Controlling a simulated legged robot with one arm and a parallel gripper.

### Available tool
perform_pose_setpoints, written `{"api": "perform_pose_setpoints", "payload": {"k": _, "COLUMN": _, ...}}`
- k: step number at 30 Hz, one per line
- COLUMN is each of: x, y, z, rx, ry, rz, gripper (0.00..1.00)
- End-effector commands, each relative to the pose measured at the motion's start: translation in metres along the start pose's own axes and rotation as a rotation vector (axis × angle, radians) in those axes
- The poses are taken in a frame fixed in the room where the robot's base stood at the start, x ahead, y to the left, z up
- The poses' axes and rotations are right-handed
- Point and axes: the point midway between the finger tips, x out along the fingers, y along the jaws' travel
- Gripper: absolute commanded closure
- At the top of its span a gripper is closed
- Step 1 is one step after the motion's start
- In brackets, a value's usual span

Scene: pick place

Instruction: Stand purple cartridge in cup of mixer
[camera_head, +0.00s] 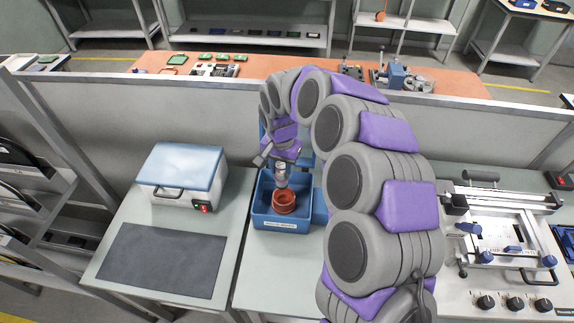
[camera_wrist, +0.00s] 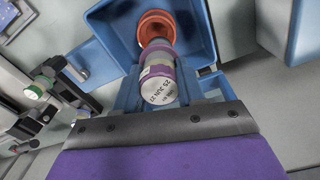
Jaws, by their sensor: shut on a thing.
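The purple cartridge (camera_wrist: 158,82) has a grey cap with a printed date label, facing the wrist camera. My gripper (camera_head: 282,163) is shut on the cartridge and holds it above the mixer (camera_head: 286,221). The mixer is a blue open box with a label on its front. Inside it is the orange-red cup (camera_head: 284,201), which also shows in the wrist view (camera_wrist: 157,22) just beyond the cartridge's far end. In the head view the cartridge (camera_head: 281,181) looks upright over the cup's back part. I cannot tell whether its lower end is inside the rim.
A white box with a blue lid (camera_head: 181,175) and a dark mat (camera_head: 162,260) are on the left. A white fixture machine (camera_head: 500,240) stands on the right. A grey partition (camera_head: 130,125) runs behind the tables, with an orange bench (camera_head: 290,83) beyond it.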

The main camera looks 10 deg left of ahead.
Motion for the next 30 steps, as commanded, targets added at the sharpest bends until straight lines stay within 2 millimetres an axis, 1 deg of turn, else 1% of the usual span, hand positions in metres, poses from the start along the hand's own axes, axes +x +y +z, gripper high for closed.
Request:
{"api": "perform_pose_setpoints", "payload": {"k": 8, "x": 0.024, "y": 0.004, "z": 0.0, "rx": 0.001, "ry": -0.002, "rz": -0.005, "gripper": 1.0}}
{"api": "perform_pose_setpoints", "payload": {"k": 13, "x": 0.039, "y": 0.002, "z": 0.0, "rx": 0.0, "ry": -0.001, "rz": -0.003, "gripper": 1.0}}
{"api": "perform_pose_setpoints", "payload": {"k": 18, "x": 0.05, "y": 0.001, "z": 0.001, "rx": 0.001, "ry": -0.001, "rz": 0.001, "gripper": 1.0}}
{"api": "perform_pose_setpoints", "payload": {"k": 22, "x": 0.053, "y": 0.001, "z": 0.001, "rx": 0.001, "ry": -0.001, "rz": 0.001, "gripper": 1.0}}
{"api": "perform_pose_setpoints", "payload": {"k": 30, "x": 0.053, "y": 0.003, "z": 0.0, "rx": 0.001, "ry": -0.001, "rz": -0.003, "gripper": 1.0}}
